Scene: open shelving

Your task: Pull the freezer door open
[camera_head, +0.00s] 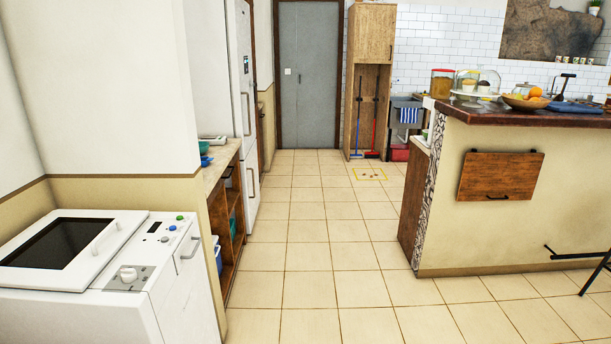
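A tall white fridge-freezer (240,60) stands along the left wall, beyond the counter, and is seen almost edge-on. It has an upper vertical handle (248,113) and a lower vertical handle (251,186). Its doors look shut. The lower part is partly hidden behind the low counter, and I cannot tell from here which door is the freezer's. Neither of my grippers is in view.
A white appliance (180,290) with a dark window stands at the near left. An open-shelved counter (222,170) adjoins the fridge-freezer. A kitchen island (540,230) stands at right, with a black stool (590,270) near it. The tiled floor (315,235) between them is clear.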

